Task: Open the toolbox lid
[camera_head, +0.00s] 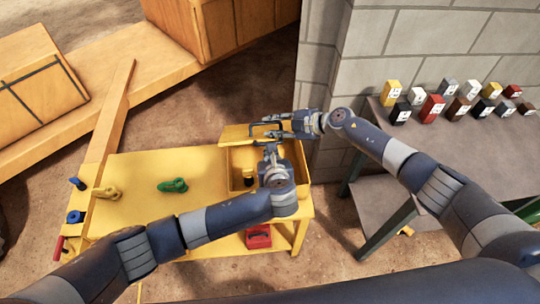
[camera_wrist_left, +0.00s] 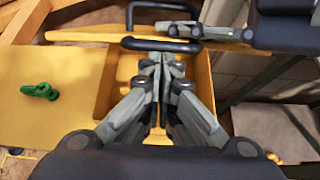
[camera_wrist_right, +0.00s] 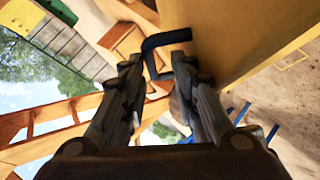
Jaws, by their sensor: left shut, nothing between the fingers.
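The yellow toolbox (camera_head: 235,165) stands at the right end of the yellow workbench, its inside showing. Its yellow lid (camera_head: 232,134) is raised at the far side and seen nearly edge-on in the left wrist view (camera_wrist_left: 80,36). A dark handle (camera_wrist_right: 158,42) is on the yellow panel in the right wrist view. My right gripper (camera_wrist_right: 156,62) is open, its fingers apart near this handle; whether they touch it is unclear.
A green clamp-like item (camera_head: 173,185) lies on the bench (camera_head: 140,170). Smaller coloured items sit at its left end. A red box (camera_head: 258,237) is below. A grey table (camera_head: 465,145) with several coloured blocks stands right, beside a block wall (camera_head: 400,50).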

